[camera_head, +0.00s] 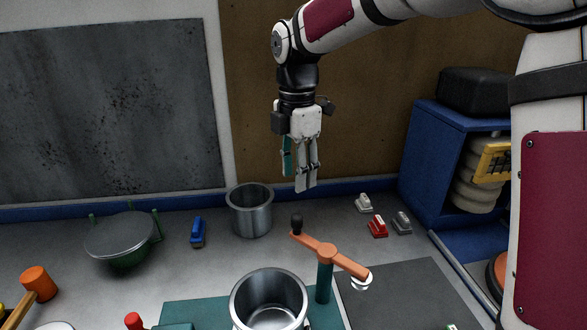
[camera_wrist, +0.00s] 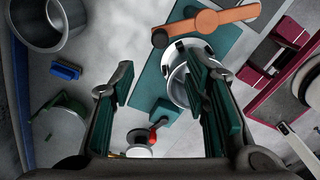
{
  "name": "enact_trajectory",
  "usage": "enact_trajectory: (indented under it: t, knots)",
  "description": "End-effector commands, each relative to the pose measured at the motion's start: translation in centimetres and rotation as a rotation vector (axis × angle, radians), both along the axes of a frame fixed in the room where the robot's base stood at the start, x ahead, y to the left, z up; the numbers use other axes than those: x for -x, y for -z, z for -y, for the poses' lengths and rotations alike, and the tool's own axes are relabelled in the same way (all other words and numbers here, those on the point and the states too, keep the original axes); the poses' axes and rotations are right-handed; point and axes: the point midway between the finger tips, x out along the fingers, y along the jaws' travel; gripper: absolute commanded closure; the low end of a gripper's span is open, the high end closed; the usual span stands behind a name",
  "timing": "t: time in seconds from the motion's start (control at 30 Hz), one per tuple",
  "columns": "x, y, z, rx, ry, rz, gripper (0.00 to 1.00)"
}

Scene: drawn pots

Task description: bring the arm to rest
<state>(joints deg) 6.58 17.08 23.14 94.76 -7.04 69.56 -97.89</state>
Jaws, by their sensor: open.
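My gripper (camera_head: 303,184) hangs from my raised arm with its fingers pointing down, above and behind the bench area with the pots. It is open and nothing shows between its fingers; the wrist view shows the two teal-padded fingers (camera_wrist: 160,75) spread apart. A metal pot (camera_head: 250,212) stands on the bench below and left of my gripper. A second metal pot (camera_head: 268,297) stands nearer, at a teal base (camera_head: 190,312), beside a post with an orange crank arm (camera_head: 330,255). The crank also shows in the wrist view (camera_wrist: 215,22). My gripper touches none of them.
Small red (camera_head: 377,226) and grey (camera_head: 402,222) pieces lie right. A blue cabinet (camera_head: 425,165) stands far right. A brown wall panel (camera_head: 365,110) is behind.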

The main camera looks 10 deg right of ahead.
Motion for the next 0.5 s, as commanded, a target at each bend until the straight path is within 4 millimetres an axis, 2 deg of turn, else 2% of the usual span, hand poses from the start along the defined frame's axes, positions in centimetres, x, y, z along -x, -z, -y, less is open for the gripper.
enact_trajectory:
  t: [0.17, 0.27, 0.5]
  knots:
    - [1.5, -1.2, 0.8, 0.015, 0.122, 0.035, 0.58]
    - [3.6, -2.5, 1.9, 0.024, 0.299, 0.084, 0.58]
    - [10.1, -4.9, 5.0, -0.024, 0.822, 0.221, 0.58]
